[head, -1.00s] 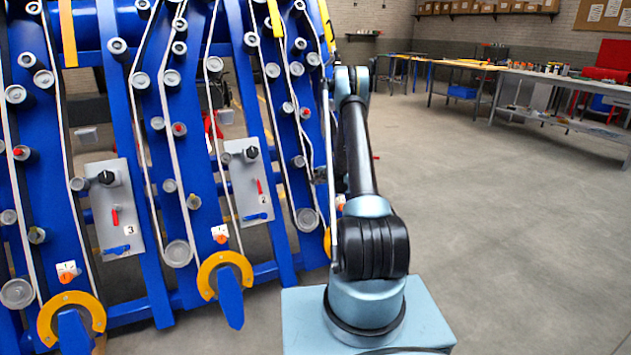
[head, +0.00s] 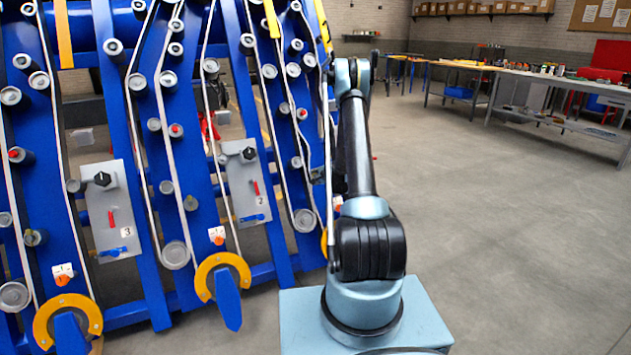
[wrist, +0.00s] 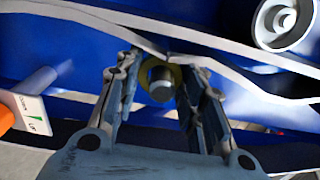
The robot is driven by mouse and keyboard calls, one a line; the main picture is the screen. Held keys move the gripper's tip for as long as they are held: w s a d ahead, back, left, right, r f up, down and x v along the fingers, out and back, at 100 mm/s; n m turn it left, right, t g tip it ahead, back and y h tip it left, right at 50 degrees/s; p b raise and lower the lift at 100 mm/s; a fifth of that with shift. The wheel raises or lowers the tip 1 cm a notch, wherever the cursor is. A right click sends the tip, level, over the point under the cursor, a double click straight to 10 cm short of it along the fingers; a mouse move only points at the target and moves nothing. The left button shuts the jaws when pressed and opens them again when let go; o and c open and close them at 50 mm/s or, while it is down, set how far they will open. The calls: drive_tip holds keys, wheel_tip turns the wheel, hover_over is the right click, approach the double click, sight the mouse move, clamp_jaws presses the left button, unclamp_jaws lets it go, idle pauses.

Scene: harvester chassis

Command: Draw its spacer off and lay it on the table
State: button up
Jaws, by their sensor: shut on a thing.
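In the wrist view my gripper (wrist: 163,66) has its two fingers on either side of a small pale round piece, which I take for the spacer (wrist: 161,90). A dull yellow ring shows around and behind it. My gripper is shut on this piece, close to the blue chassis and a white belt. I cannot tell whether the piece is still on its shaft. In the head view my arm hides the gripper and the spacer. A long grey table (head: 538,74) stands at the back right, with many small things on it.
The blue harvester chassis (head: 107,170) with belts and rollers fills the left. A grey roller (wrist: 281,20) and a white and orange tag (wrist: 28,113) are near my gripper in the wrist view. The grey floor (head: 500,220) at the right is clear.

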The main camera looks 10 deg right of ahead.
drive_tip(key=shift+v, duration=2.1)
drive_tip(key=shift+c, duration=0.6)
drive_tip(key=shift+v, duration=1.45)
drive_tip(key=shift+d, duration=0.1)
